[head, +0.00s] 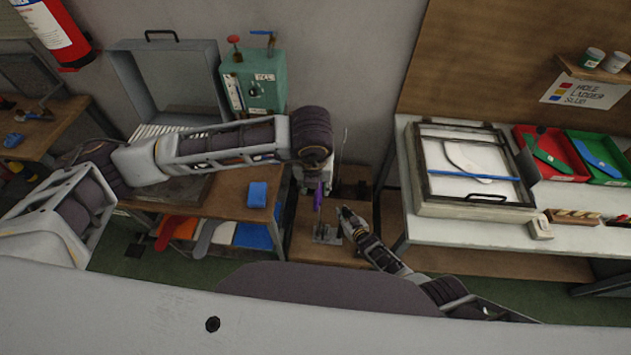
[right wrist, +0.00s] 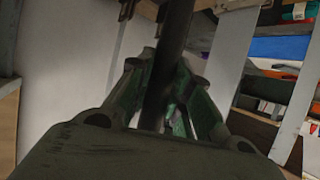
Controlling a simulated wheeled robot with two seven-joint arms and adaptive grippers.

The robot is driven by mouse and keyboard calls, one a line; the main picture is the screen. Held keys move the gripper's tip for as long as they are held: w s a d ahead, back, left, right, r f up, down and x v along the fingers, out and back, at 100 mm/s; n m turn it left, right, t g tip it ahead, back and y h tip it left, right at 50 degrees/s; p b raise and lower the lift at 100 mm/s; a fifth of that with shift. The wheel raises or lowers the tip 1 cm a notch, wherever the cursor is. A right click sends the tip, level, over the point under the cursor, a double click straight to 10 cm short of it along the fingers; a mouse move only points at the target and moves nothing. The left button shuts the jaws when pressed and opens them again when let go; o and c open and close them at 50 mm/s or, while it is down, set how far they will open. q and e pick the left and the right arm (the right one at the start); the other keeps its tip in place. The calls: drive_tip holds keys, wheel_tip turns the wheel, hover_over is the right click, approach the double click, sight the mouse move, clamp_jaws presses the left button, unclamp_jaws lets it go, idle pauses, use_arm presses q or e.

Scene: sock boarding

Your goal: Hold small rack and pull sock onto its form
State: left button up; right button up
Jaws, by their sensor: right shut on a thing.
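The small rack (head: 325,234) is a grey metal piece standing on a low wooden surface at the middle of the head view. A purple sock (head: 319,194) hangs upright just above it; how far it covers its form is too small to tell. My left gripper (head: 316,184) points down at the sock from above, largely hidden by my wrist; its jaws are unclear. My right gripper (head: 346,213) is beside the rack on its right. In the right wrist view it (right wrist: 164,110) is shut on a dark upright post (right wrist: 172,55), which seems part of the rack.
A bench at left carries a blue block (head: 257,194) and a green machine (head: 254,82). At right, a white table (head: 405,160) holds a framed panel (head: 475,206), a red tray (head: 522,131) and a green tray (head: 600,182). Both benches flank the low wooden surface closely.

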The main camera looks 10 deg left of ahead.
drive_tip(key=o, duration=0.8)
drive_tip(key=shift+o, duration=0.2)
drive_tip(key=shift+s+d, duration=0.15)
drive_tip(key=shift+d, duration=0.05)
drive_tip(key=shift+v, duration=1.35)
drive_tip(key=v, duration=0.9)
drive_tip(key=shift+a, duration=0.15)
idle(0.6)
